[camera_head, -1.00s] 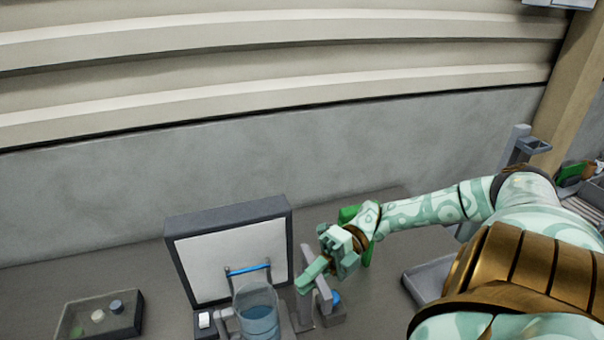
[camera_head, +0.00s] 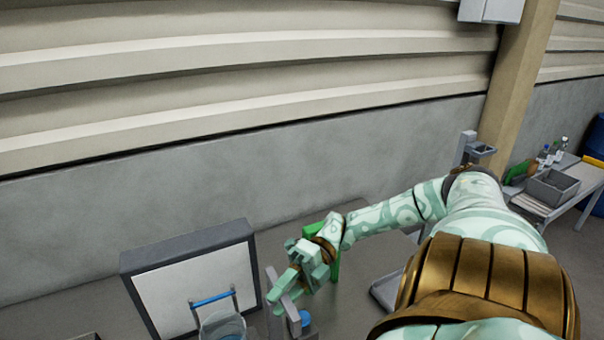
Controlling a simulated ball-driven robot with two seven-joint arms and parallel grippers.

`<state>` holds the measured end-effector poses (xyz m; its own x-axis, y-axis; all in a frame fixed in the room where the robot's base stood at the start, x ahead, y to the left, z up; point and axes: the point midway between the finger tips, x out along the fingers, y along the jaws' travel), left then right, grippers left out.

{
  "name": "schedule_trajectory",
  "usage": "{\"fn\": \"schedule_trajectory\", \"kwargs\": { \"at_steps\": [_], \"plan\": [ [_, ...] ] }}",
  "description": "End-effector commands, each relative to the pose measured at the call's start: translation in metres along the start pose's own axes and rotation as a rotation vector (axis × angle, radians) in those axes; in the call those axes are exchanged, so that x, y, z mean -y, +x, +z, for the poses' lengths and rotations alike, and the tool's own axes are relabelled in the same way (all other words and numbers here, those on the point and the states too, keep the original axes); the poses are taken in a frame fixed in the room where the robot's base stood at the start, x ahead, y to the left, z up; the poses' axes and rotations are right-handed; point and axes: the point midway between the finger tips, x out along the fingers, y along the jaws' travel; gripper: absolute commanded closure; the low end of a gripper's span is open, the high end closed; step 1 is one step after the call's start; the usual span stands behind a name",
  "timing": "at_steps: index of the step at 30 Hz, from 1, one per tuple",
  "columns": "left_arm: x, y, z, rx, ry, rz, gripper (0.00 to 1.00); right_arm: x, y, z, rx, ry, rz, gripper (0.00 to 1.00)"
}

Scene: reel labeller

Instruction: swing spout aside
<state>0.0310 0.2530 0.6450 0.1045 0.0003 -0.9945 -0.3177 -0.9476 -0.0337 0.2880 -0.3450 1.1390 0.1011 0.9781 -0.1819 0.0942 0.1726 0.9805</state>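A pale grey upright bar (camera_head: 272,277), which may be the spout, stands at the right of a clear cup (camera_head: 222,326) with bluish contents, cut off by the bottom edge. A short grey piece with a blue knob (camera_head: 304,318) is just to its right. My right gripper (camera_head: 277,291), mint green, reaches in from the right with its fingertips over the bar. They overlap it in the picture; whether they touch or grip it, I cannot tell. The gap between the fingers is hidden. My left gripper is not in view.
A grey tray (camera_head: 381,292) lies right, partly behind my arm. A post with a grey holder (camera_head: 481,150) rises behind my arm. A grey bin (camera_head: 552,187) sits on a far-right bench.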

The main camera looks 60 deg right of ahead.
Motion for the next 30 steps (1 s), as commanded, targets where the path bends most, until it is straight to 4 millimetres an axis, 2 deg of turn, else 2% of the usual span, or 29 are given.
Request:
{"fn": "schedule_trajectory", "kwargs": {
  "at_steps": [9,15,21,30],
  "plan": [
    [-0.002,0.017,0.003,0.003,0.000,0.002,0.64,0.004,-0.084,0.002,0.004,0.003,-0.005,0.64],
    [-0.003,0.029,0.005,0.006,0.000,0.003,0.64,0.004,-0.126,0.002,0.004,0.001,-0.003,0.64],
    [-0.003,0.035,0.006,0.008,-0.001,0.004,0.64,0.002,-0.146,0.001,0.002,0.000,0.000,0.64],
    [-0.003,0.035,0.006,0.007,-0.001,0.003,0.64,0.000,-0.148,0.001,0.001,0.001,0.000,0.64]
  ]
}}
